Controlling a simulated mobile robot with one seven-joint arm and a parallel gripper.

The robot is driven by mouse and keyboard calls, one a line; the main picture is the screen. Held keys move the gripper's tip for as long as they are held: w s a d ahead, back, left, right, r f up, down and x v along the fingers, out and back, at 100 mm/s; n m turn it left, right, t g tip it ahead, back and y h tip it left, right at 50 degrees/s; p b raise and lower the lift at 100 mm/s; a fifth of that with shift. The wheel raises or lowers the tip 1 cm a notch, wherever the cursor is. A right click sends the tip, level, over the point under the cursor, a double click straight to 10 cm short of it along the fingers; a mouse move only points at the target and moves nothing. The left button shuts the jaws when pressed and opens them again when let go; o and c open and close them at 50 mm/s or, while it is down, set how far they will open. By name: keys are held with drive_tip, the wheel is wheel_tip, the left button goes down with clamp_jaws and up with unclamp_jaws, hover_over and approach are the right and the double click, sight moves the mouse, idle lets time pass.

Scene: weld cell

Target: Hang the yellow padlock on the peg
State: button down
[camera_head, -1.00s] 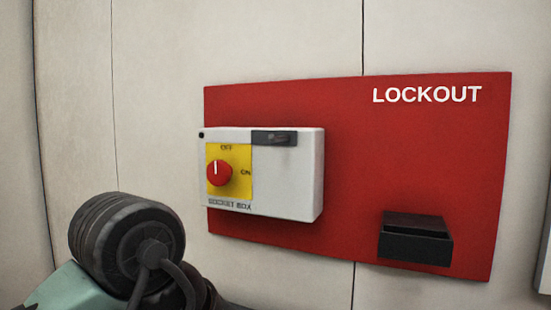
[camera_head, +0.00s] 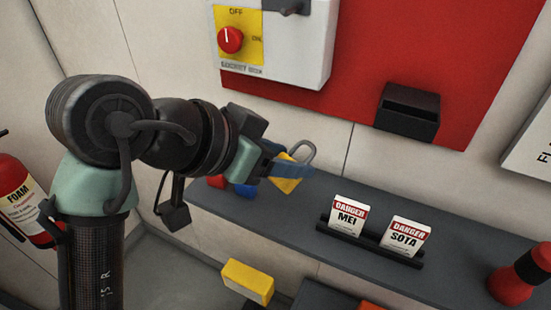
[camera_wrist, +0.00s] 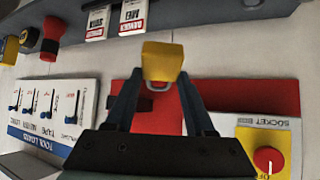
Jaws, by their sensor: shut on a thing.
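The yellow padlock shows in the head view (camera_head: 287,185) and in the wrist view (camera_wrist: 165,58). My gripper (camera_head: 277,172) is shut on its yellow body; in the wrist view, the padlock sits between the fingertips (camera_wrist: 160,78). The grey shackle (camera_head: 306,153) sticks up and to the right, clear of the fingers. The padlock is tilted and appears above the grey shelf, in front of the wall. A dark fitting with a short stub (camera_head: 288,6) is on the white socket box, cut by the top edge; I cannot tell if it is the peg.
The grey shelf (camera_head: 290,222) holds a red padlock (camera_head: 216,181) and a blue one (camera_head: 243,190) beside my gripper, and two danger tags (camera_head: 405,236) in a rack. A black open box (camera_head: 408,110) juts from the red panel (camera_head: 350,60). A fire extinguisher (camera_head: 25,200) stands left.

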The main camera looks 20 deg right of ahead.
drive_tip(key=r+t+h+p, duration=0.1)
drive_tip(key=r+p, duration=0.1)
drive_tip(key=r+n+h+p, duration=0.1)
drive_tip(key=r+p, duration=0.1)
drive_tip(key=r, duration=0.1)
drive_tip(key=w+r+t+h+p, duration=0.1)
drive_tip(key=r+p, duration=0.1)
drive_tip(key=r, duration=0.1)
drive_tip(key=shift+a+r+t+p, duration=0.1)
drive_tip(key=shift+a+t+p, duration=0.2)
drive_tip(key=shift+p, duration=0.05)
drive_tip(key=a+r+n+t+p, duration=0.4)
drive_tip(key=r+t+p, duration=0.2)
drive_tip(key=r+p, duration=0.15)
drive_tip(key=f+p+x, duration=0.1)
drive_tip(key=p+x, duration=0.1)
drive_tip(key=x, duration=0.8)
drive_tip(key=shift+a+f+h, duration=0.2)
drive_tip(key=shift+h, duration=0.2)
drive_tip(key=shift+c, duration=0.9)
unclamp_jaws()
